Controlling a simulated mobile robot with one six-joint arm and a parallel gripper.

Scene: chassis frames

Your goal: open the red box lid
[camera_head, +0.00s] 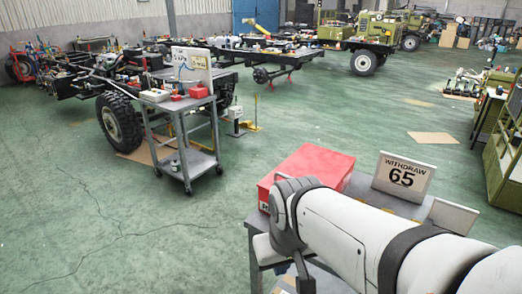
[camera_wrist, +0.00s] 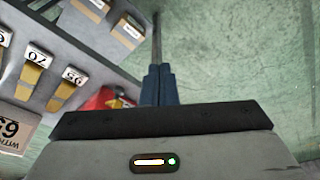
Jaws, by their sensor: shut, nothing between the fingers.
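The red box (camera_head: 312,166) sits on a grey table in the head view, its flat top closed. My arm crosses in front of its lower right part and hides some of it. My gripper's fingers (camera_wrist: 159,85) are together in the wrist view, with nothing between them. A small patch of red (camera_wrist: 105,98) shows just left of the fingers in the wrist view; I cannot tell whether it is the box. In the head view the fingertips cannot be made out clearly behind the arm.
A "WITHDRAW 65" sign (camera_head: 403,176) stands right of the box; it also shows in the wrist view (camera_wrist: 14,135). Numbered tags and tan pieces lie on a grey surface (camera_wrist: 88,48) at the wrist view's left. A grey cart (camera_head: 188,160) stands further left.

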